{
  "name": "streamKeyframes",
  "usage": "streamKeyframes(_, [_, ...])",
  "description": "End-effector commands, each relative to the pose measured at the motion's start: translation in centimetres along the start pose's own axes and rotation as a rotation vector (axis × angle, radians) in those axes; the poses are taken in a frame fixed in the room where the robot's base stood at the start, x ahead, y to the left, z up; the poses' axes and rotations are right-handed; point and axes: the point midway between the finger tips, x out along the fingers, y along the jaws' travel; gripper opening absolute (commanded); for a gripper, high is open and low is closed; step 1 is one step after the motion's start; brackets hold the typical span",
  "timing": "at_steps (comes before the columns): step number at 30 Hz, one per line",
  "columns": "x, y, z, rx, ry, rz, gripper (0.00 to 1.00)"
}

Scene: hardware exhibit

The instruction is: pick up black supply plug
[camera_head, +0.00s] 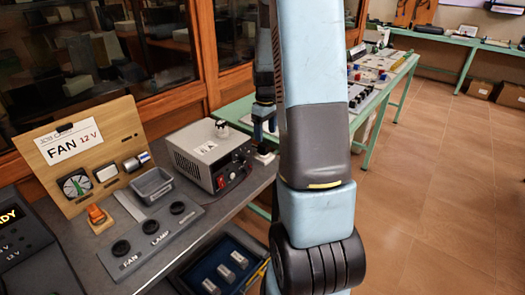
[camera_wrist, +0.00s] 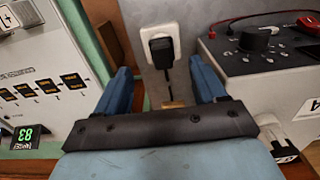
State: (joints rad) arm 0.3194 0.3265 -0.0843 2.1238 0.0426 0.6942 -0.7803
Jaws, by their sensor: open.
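The black supply plug (camera_wrist: 160,46) sits in a white wall socket (camera_wrist: 148,30) in the wrist view, with its dark cable hanging below. My gripper (camera_wrist: 158,68) is open, its two blue fingers spread to the left and right of the plug's line. The plug shows in the gap between them, beyond or near the fingertips; I cannot tell the exact depth. No contact is visible. In the head view my arm covers the middle, and I cannot make out the plug there.
A grey power supply box (camera_head: 210,150) stands on the bench; its knob side (camera_wrist: 265,60) is close right of my gripper. A light panel with a green display (camera_wrist: 30,80) is at left. A wooden FAN board (camera_head: 75,150) and grey control plate (camera_head: 150,235) are on the bench.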

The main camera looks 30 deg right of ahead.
Motion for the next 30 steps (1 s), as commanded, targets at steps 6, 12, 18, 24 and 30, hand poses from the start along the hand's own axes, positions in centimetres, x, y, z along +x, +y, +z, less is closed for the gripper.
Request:
streamKeyframes(6, [1.7, 0.0, 0.0, 0.0, 0.001, 0.001, 0.7])
streamKeyframes(12, [3.4, -0.1, -0.4, -0.001, -0.002, -0.001, 0.7])
streamKeyframes(18, [5.9, -0.2, -0.8, -0.001, -0.001, -0.001, 0.7])
streamKeyframes(24, [7.0, -0.2, -0.8, 0.0, 0.0, 0.001, 0.7])
streamKeyframes(30, [6.9, -0.2, -0.8, 0.0, 0.001, 0.001, 0.69])
